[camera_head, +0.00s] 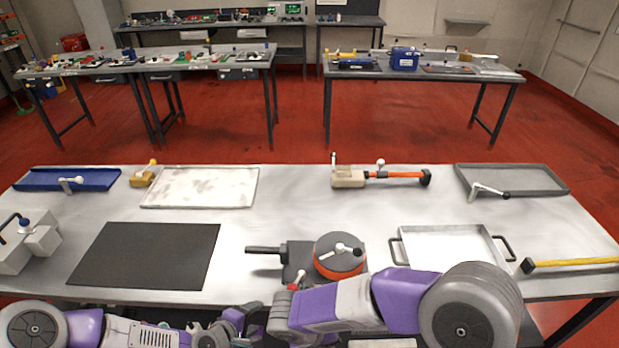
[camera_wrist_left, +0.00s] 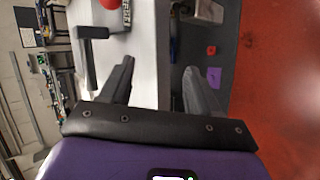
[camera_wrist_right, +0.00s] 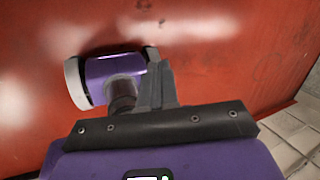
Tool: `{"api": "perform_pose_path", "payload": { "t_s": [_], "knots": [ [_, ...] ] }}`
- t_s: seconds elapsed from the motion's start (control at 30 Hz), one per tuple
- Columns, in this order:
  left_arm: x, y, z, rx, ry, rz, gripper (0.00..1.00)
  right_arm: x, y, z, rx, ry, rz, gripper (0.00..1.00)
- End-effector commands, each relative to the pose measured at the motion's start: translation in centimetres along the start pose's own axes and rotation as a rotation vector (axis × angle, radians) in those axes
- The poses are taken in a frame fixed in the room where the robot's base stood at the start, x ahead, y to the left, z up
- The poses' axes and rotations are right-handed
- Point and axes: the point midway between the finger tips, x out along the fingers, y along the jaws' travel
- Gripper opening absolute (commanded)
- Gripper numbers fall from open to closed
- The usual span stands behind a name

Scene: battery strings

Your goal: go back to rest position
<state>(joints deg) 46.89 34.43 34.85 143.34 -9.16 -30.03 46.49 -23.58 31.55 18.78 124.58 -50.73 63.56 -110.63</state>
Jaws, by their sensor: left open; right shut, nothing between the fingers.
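My left gripper (camera_head: 238,322) is low at the front edge of the metal worktable (camera_head: 370,225), and both arms are folded in along that edge. In the left wrist view, its two dark fingers (camera_wrist_left: 160,82) are apart with nothing between them. They point along the table edge, near a black-handled tool (camera_wrist_left: 93,50) that lies apart from them. In the right wrist view, my right gripper (camera_wrist_right: 155,72) has its fingers together with nothing held, over the red floor. In the head view, I cannot make out the right fingers.
A black mat (camera_head: 145,255), an orange and black round tool (camera_head: 335,266) and a handled metal tray (camera_head: 452,246) lie near the front. A blue tray (camera_head: 40,180), a pale tray (camera_head: 200,200) and a grey tray (camera_head: 462,180) lie farther back. The table's middle is clear.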

Motion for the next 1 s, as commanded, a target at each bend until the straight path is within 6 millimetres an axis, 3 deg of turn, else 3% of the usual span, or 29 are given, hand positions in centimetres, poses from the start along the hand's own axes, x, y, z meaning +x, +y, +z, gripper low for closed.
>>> {"api": "perform_pose_path", "payload": {
  "t_s": [0.17, 0.33, 0.5, 0.7, 0.77, 0.8, 1.0],
  "knots": [
    [1.3, -3.0, 2.2, 0.101, -0.064, -0.089, 0.62, 4.9, 2.3, -2.9, 0.408, 0.218, 0.154, 0.00],
    [2.5, -7.3, 4.8, 0.252, -0.155, -0.206, 0.62, 9.4, 5.3, -5.8, 1.043, 0.531, 0.261, 0.00],
    [3.0, -12.0, 7.1, 0.422, -0.257, -0.325, 0.62, 13.2, 7.1, -7.1, 1.760, 0.851, 0.239, 0.00],
    [2.5, -17.2, 9.0, 0.623, -0.381, -0.454, 0.62, 18.1, 6.7, -7.6, 2.603, 1.147, 0.062, 0.00],
    [2.3, -18.4, 9.3, 0.673, -0.412, -0.484, 0.62, 19.4, 6.1, -7.9, 2.814, 1.199, -0.005, 0.00],
    [2.1, -19.1, 9.4, 0.702, -0.430, -0.501, 0.62, 20.2, 5.7, -8.1, -2.864, -1.194, 0.045, 0.00],
    [1.6, -21.0, 9.7, 0.786, -0.481, -0.548, 0.62, 22.6, 4.2, -8.8, -2.568, -0.992, 0.132, 0.00]
  ]
}}
